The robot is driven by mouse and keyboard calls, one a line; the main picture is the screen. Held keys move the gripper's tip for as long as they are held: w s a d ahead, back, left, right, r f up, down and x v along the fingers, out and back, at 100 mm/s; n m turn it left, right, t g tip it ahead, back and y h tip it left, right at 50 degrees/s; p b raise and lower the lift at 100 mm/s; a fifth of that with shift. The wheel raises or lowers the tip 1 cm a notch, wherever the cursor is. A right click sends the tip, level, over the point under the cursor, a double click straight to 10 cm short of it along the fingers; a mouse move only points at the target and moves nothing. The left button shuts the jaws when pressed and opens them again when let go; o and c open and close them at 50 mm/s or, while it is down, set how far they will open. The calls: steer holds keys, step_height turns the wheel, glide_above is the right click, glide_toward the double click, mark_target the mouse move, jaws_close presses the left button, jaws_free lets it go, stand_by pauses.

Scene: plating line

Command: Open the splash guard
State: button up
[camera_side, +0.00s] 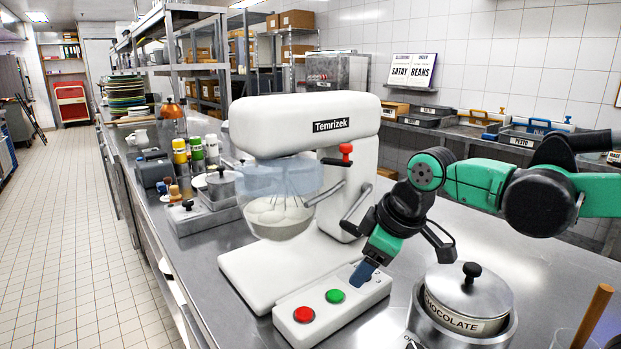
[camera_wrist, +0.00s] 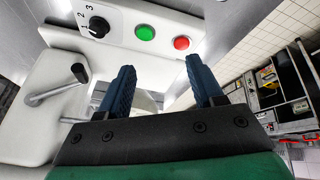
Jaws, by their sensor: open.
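The white mixer (camera_side: 262,118) stands on the steel counter. Its splash guard (camera_side: 268,180) is a clear bluish band around the front of the bowl top, under the mixer head; it appears closed. A whisk (camera_side: 293,187) shows through it. The steel bowl (camera_side: 275,220) holds a pale mix. My gripper (camera_side: 363,272) points down over the mixer's control panel, right of and lower than the guard. In the wrist view its two blue fingers (camera_wrist: 159,66) are apart with nothing between them. I cannot make out the guard in the wrist view.
The panel has a red button (camera_side: 304,314), a green button (camera_side: 335,296) and a dial (camera_wrist: 97,27). A grey lever (camera_wrist: 58,91) and a red-knobbed lever (camera_side: 345,152) stick out from the mixer.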

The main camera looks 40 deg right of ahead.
steer(key=w+n, duration=0.1)
steer(key=n+g, duration=0.5)
steer(key=n, duration=0.6)
glide_above(304, 312)
step_height(304, 312, down, 4)
steer(key=shift+r, duration=0.2)
steer(key=shift+n, duration=0.4)
step_height(304, 312, down, 6)
steer(key=shift+r, duration=0.1)
steer(key=shift+f, duration=0.75)
